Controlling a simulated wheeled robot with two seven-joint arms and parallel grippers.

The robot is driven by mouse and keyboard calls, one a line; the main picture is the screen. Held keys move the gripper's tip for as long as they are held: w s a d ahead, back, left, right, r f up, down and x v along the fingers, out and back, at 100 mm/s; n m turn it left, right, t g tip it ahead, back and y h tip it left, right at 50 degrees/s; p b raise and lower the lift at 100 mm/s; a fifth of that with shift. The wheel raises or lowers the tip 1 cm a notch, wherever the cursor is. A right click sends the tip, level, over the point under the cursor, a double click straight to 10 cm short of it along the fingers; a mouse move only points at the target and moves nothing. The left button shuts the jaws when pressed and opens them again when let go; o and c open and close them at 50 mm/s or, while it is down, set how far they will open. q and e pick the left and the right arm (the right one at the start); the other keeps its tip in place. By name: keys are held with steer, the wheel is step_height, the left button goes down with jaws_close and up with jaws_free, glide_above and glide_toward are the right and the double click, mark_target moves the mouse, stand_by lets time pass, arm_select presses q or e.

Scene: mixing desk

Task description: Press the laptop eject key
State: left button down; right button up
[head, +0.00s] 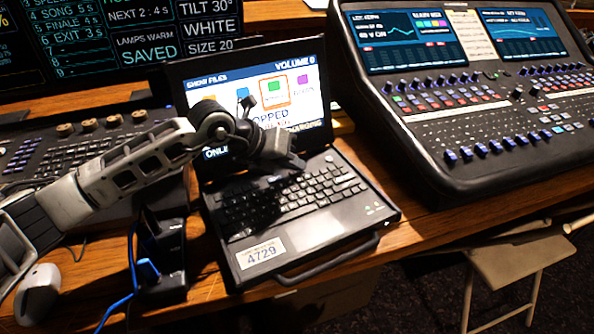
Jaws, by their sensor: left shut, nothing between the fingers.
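The open laptop (312,228) sits on the wooden desk, with its screen (305,74) lit and reading "SHOW FILES" and "VOLUME 0". My left gripper (300,164) is shut and empty over the back of the keyboard (315,196), close below the screen. I cannot tell whether its tips touch a key. The eject key cannot be made out; the gripper and its shadow cover part of the keyboard's back and left. My left wrist hides the lower left of the screen. My right gripper is not in view.
A large mixing desk (437,166) stands right of the laptop. A lighting console (75,150) and a dark monitor (115,45) are at the left. A black box with a blue plug (148,271) stands left of the laptop. A folding chair (508,268) is at lower right.

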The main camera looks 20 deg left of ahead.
mark_target(292, 174)
arm_select(q)
steer(key=shift+f, duration=0.15)
steer(key=shift+r+p, duration=0.5)
steer(key=shift+r, duration=0.3)
steer(key=shift+r+p, duration=1.85)
steer(key=shift+r, duration=0.7)
steer(key=shift+s+f, duration=0.1)
steer(key=shift+f, duration=0.05)
